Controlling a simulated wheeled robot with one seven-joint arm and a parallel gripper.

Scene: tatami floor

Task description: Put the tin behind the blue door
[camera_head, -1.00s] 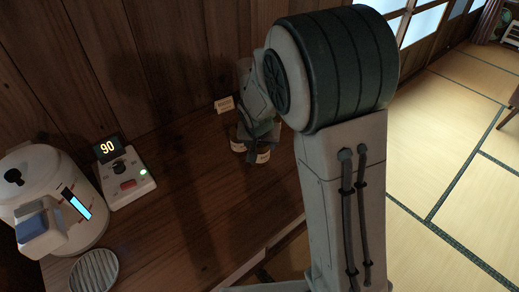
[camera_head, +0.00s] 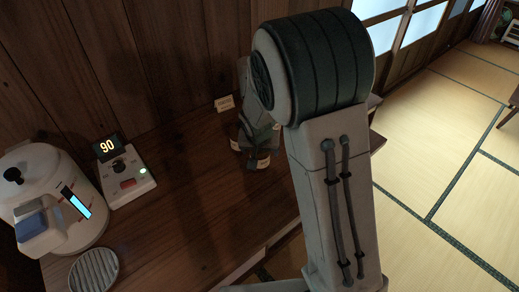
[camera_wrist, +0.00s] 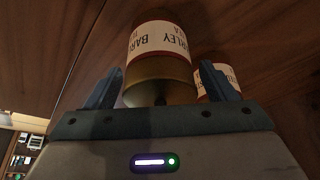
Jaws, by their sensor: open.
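A tin with a brassy body and a white, red-edged "BARLEY TEA" label (camera_wrist: 158,42) stands between the two fingers of my gripper (camera_wrist: 161,75) in the wrist view. The fingers are open, with a gap showing on each side of it. A second tin (camera_wrist: 215,80) with a similar label is partly hidden behind the right finger. In the head view my gripper (camera_head: 257,140) is low over the wooden counter, and the tin labels (camera_head: 262,163) peep out around it. I see no blue door in either view.
A white cooker (camera_head: 45,195), a white device reading 90 (camera_head: 128,180) and a round ribbed plate (camera_head: 93,270) occupy the counter's left. A small card (camera_head: 224,103) stands by the wooden wall. The counter's middle (camera_head: 190,200) is clear. Tatami floor lies right.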

